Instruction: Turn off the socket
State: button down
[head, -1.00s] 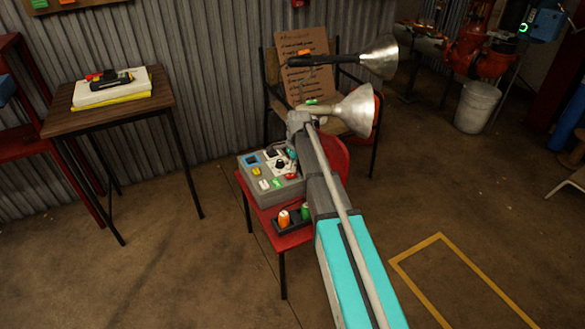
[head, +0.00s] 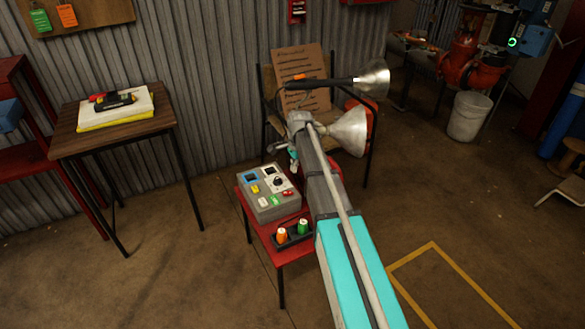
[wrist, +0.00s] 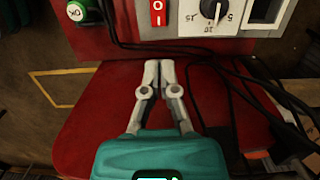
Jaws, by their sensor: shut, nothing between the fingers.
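A grey control box (head: 268,208) stands on a red seat in the head view. It bears a blue-framed socket (head: 251,178), a black dial (head: 278,181), a red switch (head: 288,194) and several coloured buttons. In the wrist view, the red rocker switch (wrist: 158,13) with white marks and the numbered dial (wrist: 213,10) show at the top edge. My gripper (wrist: 160,66) is shut and empty over the bare red seat, apart from the box and below the switch in the picture. In the head view, my arm hides part of the seat behind the box.
Black cables (wrist: 235,85) lie over the seat's right side in the wrist view. A metal lamp (head: 373,80) and a cardboard sign (head: 300,75) stand behind. A wooden table (head: 115,140) is at left.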

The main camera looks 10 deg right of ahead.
aim_at(286, 193)
jog(key=shift+w+d+r+p, duration=0.1)
jog(key=shift+d+r+p, duration=0.1)
jog(key=shift+r+p, duration=0.75)
jog(key=shift+d+r+p, duration=0.15)
jog(key=shift+r+p, duration=0.55)
jog(key=shift+r, duration=0.35)
jog(key=shift+s+a+r+y, duration=0.1)
jog(key=shift+s+a+y, duration=0.05)
jog(key=shift+a+y, duration=0.15)
jog(key=shift+s+a+r+y, duration=0.1)
jog(key=shift+a+y, duration=0.1)
jog(key=shift+a, duration=0.15)
jog(key=shift+f, duration=0.15)
jog(key=f+b, duration=0.4)
jog(key=a+f+b, duration=0.1)
jog(key=f+b, duration=0.4)
jog(key=a+f+b, duration=0.1)
jog(key=f+b, duration=0.3)
jog(key=shift+s+a+f, duration=0.2)
jog(key=shift+s, duration=0.15)
jog(key=shift+b, duration=0.3)
jog(key=shift+f, duration=0.1)
